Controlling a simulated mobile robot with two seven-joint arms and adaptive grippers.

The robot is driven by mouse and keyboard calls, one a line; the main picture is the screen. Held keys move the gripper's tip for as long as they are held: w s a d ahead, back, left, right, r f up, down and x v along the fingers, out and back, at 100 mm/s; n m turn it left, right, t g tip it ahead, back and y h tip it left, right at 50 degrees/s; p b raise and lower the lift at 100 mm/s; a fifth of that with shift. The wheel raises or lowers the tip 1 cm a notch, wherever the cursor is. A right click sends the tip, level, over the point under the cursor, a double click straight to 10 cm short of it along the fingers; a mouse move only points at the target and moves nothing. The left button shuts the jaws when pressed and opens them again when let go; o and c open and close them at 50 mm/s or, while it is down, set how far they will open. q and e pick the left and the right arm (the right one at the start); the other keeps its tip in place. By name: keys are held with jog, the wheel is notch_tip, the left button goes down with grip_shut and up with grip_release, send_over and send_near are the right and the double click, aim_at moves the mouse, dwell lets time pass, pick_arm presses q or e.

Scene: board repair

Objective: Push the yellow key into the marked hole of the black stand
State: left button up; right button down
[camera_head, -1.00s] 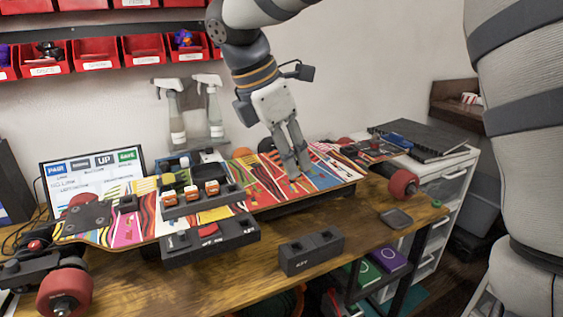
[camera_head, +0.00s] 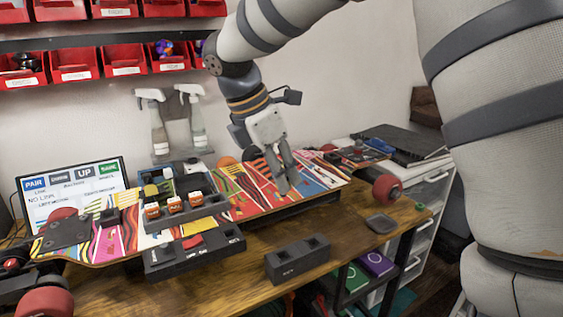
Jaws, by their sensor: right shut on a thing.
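My right gripper (camera_head: 284,184) is over the striped skateboard deck, fingers pointing down and close together. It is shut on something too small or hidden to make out. I cannot see a clear yellow key between the fingers. The hole's mark is not readable. My left gripper is not in view.
The striped skateboard deck (camera_head: 325,180) spans the table. A dark holder with orange-and-white blocks (camera_head: 175,205) and a black box with a red part (camera_head: 195,250) are to the left. A small dark tray (camera_head: 381,223) is to the right. Bare table (camera_head: 240,285) surrounds the stand.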

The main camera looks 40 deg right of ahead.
jog(key=shift+f, duration=6.7)
jog(key=shift+f, duration=1.65)
jog(key=c, duration=1.1)
grip_release()
jog(key=shift+r, duration=0.1)
